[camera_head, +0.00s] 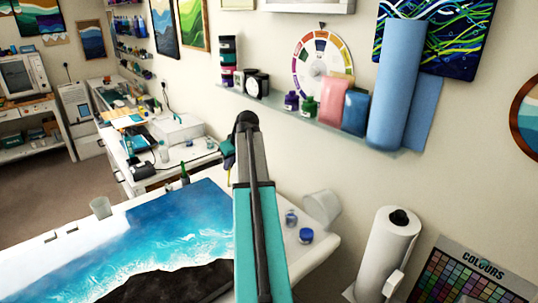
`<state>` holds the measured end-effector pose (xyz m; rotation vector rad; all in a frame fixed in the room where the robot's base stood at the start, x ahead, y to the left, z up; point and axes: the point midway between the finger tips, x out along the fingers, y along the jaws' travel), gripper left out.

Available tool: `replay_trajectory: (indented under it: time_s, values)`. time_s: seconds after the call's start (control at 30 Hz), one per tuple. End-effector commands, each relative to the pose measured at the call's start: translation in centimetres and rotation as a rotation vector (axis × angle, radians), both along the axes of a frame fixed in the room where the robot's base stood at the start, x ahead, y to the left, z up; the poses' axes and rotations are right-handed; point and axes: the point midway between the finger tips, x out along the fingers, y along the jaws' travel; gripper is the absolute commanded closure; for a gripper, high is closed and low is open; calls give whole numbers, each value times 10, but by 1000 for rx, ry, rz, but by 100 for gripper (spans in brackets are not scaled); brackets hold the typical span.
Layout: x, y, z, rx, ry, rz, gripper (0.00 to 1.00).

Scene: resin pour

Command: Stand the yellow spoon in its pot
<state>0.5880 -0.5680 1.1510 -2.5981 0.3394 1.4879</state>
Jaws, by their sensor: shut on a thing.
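My gripper (229,162) is at the far end of my raised arm, mostly hidden behind it, above the right part of the work table. It is shut on the yellow spoon (229,174), of which only a thin yellow strip shows below the jaws, roughly upright. A grey cup-like pot (100,207) stands at the left back edge of the table, well left of my gripper. A white cup (322,207) lies tilted at the table's right end. I cannot tell for certain which is the spoon's pot.
A blue and white resin sea panel (165,235) covers much of the table. Small blue-lidded jars (306,236) stand right of my arm. A paper towel roll (388,255) stands at right. A wall shelf (310,120) holds bottles and bags.

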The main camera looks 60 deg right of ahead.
Motion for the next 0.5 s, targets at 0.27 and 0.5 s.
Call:
replay_trajectory:
  time_s: [0.27,0.5]
  values:
    - [-65,-82,6,4,9,-43,100]
    - [-101,-117,8,5,13,-60,100]
